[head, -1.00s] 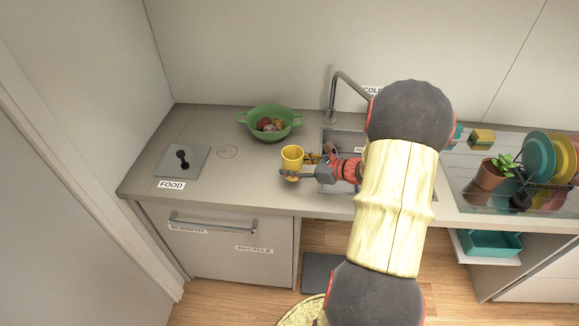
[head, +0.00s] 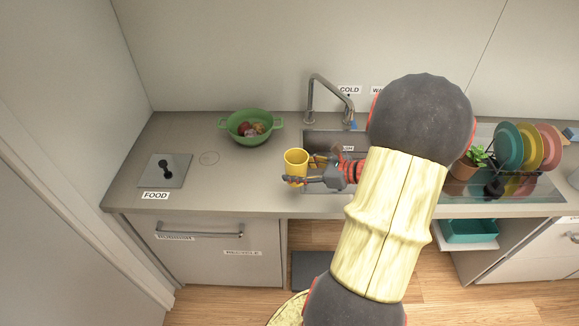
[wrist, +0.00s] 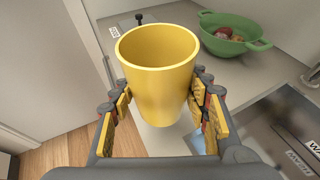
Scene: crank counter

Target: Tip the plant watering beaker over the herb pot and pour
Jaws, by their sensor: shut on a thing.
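The yellow beaker (head: 296,161) is upright between the fingers of my gripper (head: 312,180), at the left edge of the sink. In the wrist view the beaker (wrist: 158,80) fills the space between the finger pads of my gripper (wrist: 162,112), and its inside looks plain yellow with no water that I can make out. My gripper is shut on it. The herb pot (head: 466,166), terracotta with a green plant, stands to the right of the sink, partly hidden behind my arm.
A green colander (head: 250,127) with food in it stands at the back left. The sink (head: 318,144) and tap (head: 329,92) are behind my gripper. A dish rack with coloured plates (head: 528,147) stands right of the herb pot. The left counter is mostly clear.

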